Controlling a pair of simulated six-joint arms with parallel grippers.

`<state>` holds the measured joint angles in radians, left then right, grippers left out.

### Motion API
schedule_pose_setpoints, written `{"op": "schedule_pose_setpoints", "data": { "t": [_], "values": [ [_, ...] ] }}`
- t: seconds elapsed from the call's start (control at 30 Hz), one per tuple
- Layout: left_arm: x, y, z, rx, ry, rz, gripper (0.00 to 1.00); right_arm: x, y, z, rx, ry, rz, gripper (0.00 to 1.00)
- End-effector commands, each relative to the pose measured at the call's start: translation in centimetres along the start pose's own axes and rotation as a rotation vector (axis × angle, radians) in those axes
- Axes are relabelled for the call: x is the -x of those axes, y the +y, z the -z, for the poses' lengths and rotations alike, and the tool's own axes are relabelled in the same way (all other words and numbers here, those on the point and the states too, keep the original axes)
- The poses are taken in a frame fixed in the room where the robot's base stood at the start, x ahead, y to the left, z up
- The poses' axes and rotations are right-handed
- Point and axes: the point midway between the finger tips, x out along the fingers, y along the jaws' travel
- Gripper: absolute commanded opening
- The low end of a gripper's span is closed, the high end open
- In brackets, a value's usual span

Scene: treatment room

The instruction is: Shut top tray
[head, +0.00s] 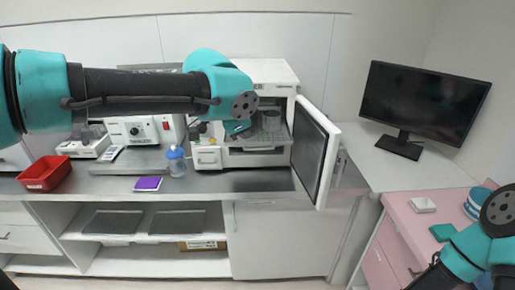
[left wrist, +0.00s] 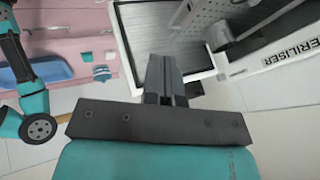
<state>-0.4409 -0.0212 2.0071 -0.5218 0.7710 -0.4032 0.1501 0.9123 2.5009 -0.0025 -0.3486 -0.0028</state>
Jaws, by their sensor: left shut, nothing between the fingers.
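The white steriliser (head: 268,72) stands on the counter with its door (head: 316,152) swung open to the right. The grey top tray (head: 272,136) shows in the opening and seems to stick out toward the front. My left gripper (head: 238,128) is at the left side of the opening, beside the tray; its arm hides part of the steriliser. In the left wrist view the left fingers (left wrist: 168,72) are shut and empty, with the perforated tray (left wrist: 207,18) beyond them. My right gripper (head: 432,276) is at the lower right, partly cut off, its fingers unclear.
A blue-capped bottle (head: 176,163), a purple pad (head: 148,184) and a red bin (head: 45,173) are on the counter at left. A monitor (head: 425,105) stands at right, above a pink cabinet (head: 405,215). The open door juts over the counter's front edge.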

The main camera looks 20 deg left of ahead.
Motion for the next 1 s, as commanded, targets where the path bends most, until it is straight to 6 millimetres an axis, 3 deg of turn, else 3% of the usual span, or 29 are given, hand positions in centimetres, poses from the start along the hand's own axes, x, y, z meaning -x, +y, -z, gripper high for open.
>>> {"op": "schedule_pose_setpoints", "data": {
  "t": [0.13,0.57,0.77,1.0],
  "values": [
    [0.2,1.3,-0.7,-0.050,0.012,0.002,0.00,0.0,0.0,0.0,0.000,0.000,0.000,0.43],
    [-0.2,1.3,-0.7,-0.050,0.010,0.000,0.00,0.0,0.0,0.0,0.000,0.000,0.000,0.43],
    [-2.2,1.3,-0.7,-0.049,0.008,-0.002,0.00,0.0,0.0,0.0,0.000,0.000,0.000,0.43],
    [-6.1,1.3,-0.7,-0.050,0.007,-0.002,0.00,0.0,0.0,0.0,0.000,0.000,0.000,0.43]
  ]
}}
